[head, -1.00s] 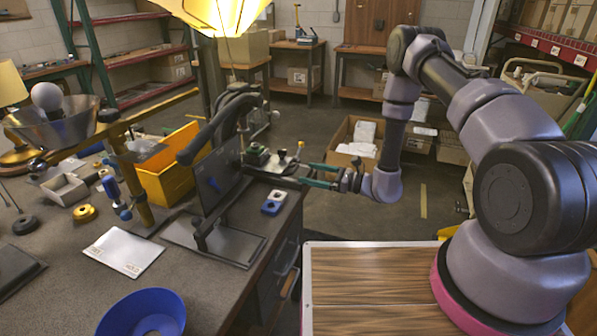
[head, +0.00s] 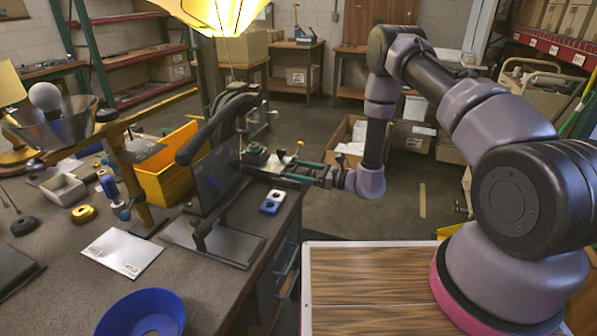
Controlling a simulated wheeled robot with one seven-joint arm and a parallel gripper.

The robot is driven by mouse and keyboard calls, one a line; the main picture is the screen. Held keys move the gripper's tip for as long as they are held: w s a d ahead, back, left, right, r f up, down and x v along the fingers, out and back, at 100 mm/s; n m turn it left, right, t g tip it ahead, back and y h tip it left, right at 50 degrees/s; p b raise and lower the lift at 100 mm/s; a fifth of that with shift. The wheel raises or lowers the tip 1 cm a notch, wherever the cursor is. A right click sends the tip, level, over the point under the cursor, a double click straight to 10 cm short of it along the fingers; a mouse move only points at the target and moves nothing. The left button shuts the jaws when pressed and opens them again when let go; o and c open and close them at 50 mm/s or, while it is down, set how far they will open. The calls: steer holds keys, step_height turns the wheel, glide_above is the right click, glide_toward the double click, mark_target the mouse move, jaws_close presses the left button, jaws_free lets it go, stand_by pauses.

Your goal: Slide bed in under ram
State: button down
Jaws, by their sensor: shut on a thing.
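The ram's press (head: 240,107) is a dark upright frame with a long lever, partly hidden behind a dark panel. The ram tip itself I cannot make out. My gripper (head: 297,172) comes in from the right with green fingers, shut on the right end of the bed. The exact contact is small and partly hidden.
A dark upright panel on a flat base (head: 213,240) stands in front of the press. A blue block with pale round spots (head: 272,201) lies near the bench edge. A yellow bin (head: 166,178) stands left. A blue bowl (head: 140,315) is at the front.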

mark_target(286, 168)
steer(key=shift+x, duration=2.05)
steer(key=shift+s, duration=0.15)
jaws_free()
steer(key=shift+a, duration=0.15)
steer(key=shift+d, duration=0.5)
steer(key=v, duration=0.9)
steer(key=shift+s+d, duration=0.25)
steer(key=shift+d, duration=0.1)
